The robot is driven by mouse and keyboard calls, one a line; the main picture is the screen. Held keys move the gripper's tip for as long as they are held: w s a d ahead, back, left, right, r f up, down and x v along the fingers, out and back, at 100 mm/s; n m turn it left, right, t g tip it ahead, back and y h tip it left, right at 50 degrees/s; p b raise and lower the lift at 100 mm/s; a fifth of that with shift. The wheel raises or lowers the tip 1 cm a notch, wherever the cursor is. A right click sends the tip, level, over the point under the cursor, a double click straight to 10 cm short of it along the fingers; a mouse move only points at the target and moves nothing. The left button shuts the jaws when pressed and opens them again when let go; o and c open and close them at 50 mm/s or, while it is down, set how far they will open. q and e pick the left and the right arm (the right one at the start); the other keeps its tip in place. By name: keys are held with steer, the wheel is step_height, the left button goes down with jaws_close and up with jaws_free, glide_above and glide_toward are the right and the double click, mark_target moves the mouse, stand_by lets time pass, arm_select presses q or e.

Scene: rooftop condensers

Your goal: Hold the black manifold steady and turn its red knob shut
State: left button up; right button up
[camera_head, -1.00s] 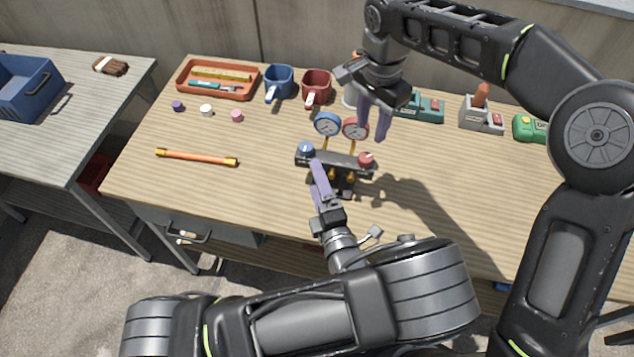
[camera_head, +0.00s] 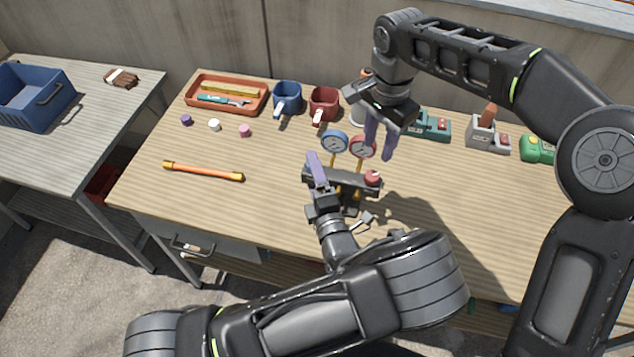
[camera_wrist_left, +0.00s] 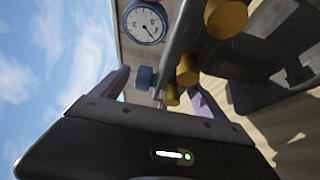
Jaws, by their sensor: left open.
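The black manifold (camera_head: 346,179) stands on the wooden bench, with a blue gauge (camera_head: 333,141), a red gauge (camera_head: 362,147) and brass fittings. Its red knob (camera_head: 373,177) is on the right end, uncovered. My left gripper (camera_head: 317,168) is at the manifold's left end and hides the blue knob in the head view. In the left wrist view the open fingers (camera_wrist_left: 160,92) stand either side of the blue knob (camera_wrist_left: 145,77), beside the bar (camera_wrist_left: 188,30); contact cannot be told. My right gripper (camera_head: 379,138) is open and empty, pointing down above and behind the red knob.
An orange tray (camera_head: 190,101), a blue mug (camera_head: 287,98) and a red mug (camera_head: 323,103) stand at the back. An orange rod (camera_head: 203,171) and small caps lie left of the manifold. Teal (camera_head: 433,125), grey and green devices stand back right. The bench's front right is clear.

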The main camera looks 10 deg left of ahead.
arm_select(q)
jaws_close()
stand_by(1.0)
arm_select(e)
steer(key=shift+o, duration=0.4)
